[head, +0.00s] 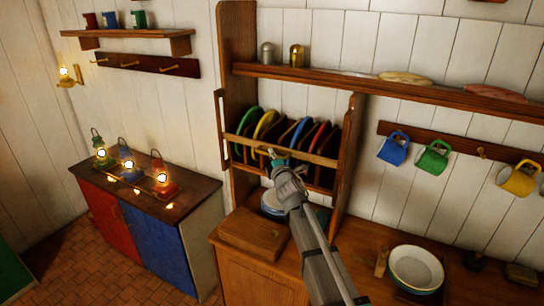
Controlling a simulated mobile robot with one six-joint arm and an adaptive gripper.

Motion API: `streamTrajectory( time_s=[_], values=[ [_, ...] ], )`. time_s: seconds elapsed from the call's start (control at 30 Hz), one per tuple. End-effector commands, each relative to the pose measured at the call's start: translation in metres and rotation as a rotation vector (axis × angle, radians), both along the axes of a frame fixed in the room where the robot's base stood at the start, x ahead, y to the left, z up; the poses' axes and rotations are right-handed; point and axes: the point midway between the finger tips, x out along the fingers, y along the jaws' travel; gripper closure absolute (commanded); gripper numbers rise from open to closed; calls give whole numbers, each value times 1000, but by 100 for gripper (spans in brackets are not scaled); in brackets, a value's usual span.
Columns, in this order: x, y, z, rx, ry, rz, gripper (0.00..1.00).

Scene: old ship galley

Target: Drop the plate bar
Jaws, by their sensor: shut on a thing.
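The plate bar (245,145) is a light wooden rail running across the front of the plate rack. Several plates stand on edge behind it, among them a green plate (245,121), a yellow plate (265,124) and a red plate (318,136). My gripper (277,158) reaches up from below to the middle of the bar and is shut on it. The fingertips are small and partly hidden by my wrist, and my arm covers part of the rack below.
Below the rack are stacked plates (271,203) and a wooden box (254,234) on the counter. A white bowl (416,268) stands to the right. Mugs, including a blue mug (393,149), hang on the wall. Three lit lanterns, one of them blue (127,160), stand on the left cabinet.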

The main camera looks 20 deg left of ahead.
Motion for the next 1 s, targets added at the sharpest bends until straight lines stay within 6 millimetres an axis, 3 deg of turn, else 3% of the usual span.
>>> streamTrajectory(
  time_s=[0.03,0.5,0.7,1.0],
  values=[
    [0,0,-15,-1,1,0,100],
    [0,0,-79,-1,1,0,100],
    [0,0,-95,0,0,0,100],
    [0,0,-102,-2,1,-1,100]
  ],
)
